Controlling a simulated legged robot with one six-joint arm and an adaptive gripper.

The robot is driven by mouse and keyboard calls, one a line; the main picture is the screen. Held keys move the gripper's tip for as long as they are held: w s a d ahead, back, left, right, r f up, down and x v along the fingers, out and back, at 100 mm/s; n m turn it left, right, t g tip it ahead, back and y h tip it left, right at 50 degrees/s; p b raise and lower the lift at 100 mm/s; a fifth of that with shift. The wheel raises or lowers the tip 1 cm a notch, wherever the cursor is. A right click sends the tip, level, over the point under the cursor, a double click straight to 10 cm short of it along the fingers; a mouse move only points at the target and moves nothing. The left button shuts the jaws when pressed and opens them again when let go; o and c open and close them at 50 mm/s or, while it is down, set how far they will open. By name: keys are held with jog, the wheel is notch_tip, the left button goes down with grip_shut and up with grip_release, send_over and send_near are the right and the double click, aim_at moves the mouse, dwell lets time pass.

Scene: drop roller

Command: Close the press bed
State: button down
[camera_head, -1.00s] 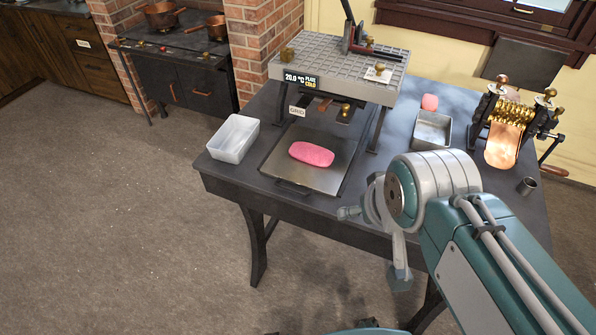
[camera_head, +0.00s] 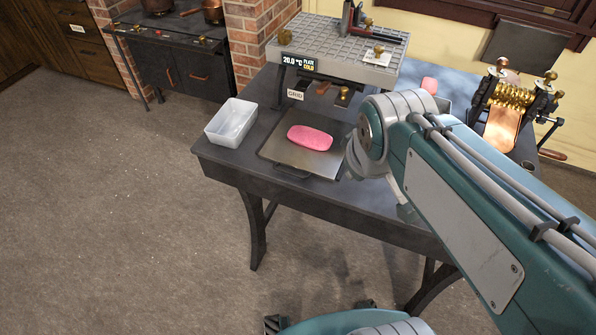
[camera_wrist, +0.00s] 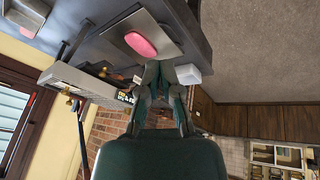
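The press bed (camera_head: 278,152) is a flat metal plate with a front handle (camera_head: 292,174). It sticks out toward the front of the table from under the press (camera_head: 330,62). A pink slab (camera_head: 310,138) lies on it. In the wrist view the bed (camera_wrist: 116,34) and the slab (camera_wrist: 140,44) appear beyond my fingers. My gripper (camera_wrist: 160,72) shows in the wrist view with its fingers close together; whether the tips meet is unclear. In the head view my arm hides it, at the right side of the bed. I see nothing held in it.
A white tub (camera_head: 232,122) stands left of the bed on the dark table (camera_head: 225,160). Right of the press are another pink piece (camera_head: 429,85), a mostly hidden metal tin, and a brass roller machine (camera_head: 510,100). A stove (camera_head: 170,50) and brick pillar stand behind.

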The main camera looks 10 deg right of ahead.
jog(key=w+a+f+n+g, duration=0.25)
jog(key=w+f+n, duration=0.35)
jog(key=w+n, duration=0.55)
jog(key=n+h, duration=0.1)
jog(key=n, duration=1.2)
send_near(300, 172)
jog(key=x, duration=0.2)
jog(key=s+x, duration=0.1)
jog(key=x, duration=0.4)
jog(key=shift+s+f, duration=0.2)
jog(key=shift+f, duration=0.05)
